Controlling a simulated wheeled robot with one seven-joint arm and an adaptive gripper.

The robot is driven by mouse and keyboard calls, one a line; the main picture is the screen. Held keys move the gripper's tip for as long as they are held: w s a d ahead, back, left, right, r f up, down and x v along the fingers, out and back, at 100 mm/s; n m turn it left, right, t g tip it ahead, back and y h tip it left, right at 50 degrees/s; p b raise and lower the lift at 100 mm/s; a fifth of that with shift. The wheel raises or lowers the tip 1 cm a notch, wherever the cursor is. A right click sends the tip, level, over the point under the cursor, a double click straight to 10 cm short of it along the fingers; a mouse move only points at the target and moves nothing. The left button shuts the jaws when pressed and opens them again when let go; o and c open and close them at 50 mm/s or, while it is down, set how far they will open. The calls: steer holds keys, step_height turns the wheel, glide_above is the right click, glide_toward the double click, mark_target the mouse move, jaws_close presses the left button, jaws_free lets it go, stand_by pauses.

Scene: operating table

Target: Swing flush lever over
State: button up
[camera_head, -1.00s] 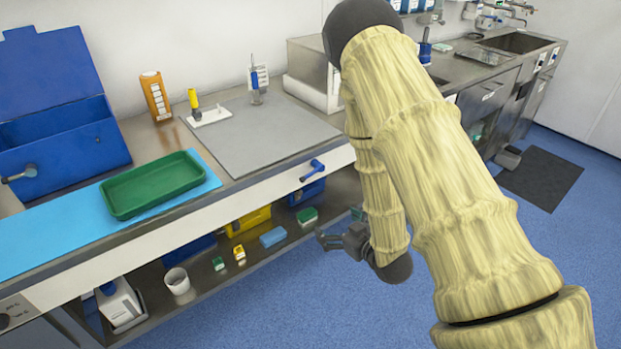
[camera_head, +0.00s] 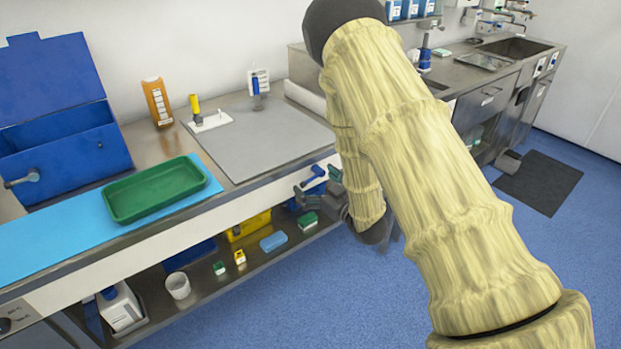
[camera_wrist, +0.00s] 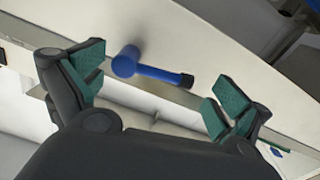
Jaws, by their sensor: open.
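The blue flush lever (camera_head: 313,174) sits on the white front panel of the counter, partly hidden by my gripper in the head view. In the wrist view the blue lever (camera_wrist: 150,72) has a round hub at its left end and a dark tip at its right end. My gripper (camera_head: 318,190) is at the front panel close to the lever. In the wrist view my gripper (camera_wrist: 152,90) is open, with green-padded fingers on either side of the lever. The lever lies between the fingers, nearer the panel. I see no clear contact.
A green tray (camera_head: 110,200) lies on a blue mat (camera_head: 40,245) on the counter at left. A blue box (camera_head: 60,150) stands behind it. The lower shelf (camera_head: 205,282) holds a white cup (camera_head: 178,286) and small boxes. Blue floor (camera_head: 290,300) is clear in front.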

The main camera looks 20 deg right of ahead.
steer(key=shift+x, duration=0.9)
steer(key=c, duration=1.3)
steer(key=shift+f, duration=0.15)
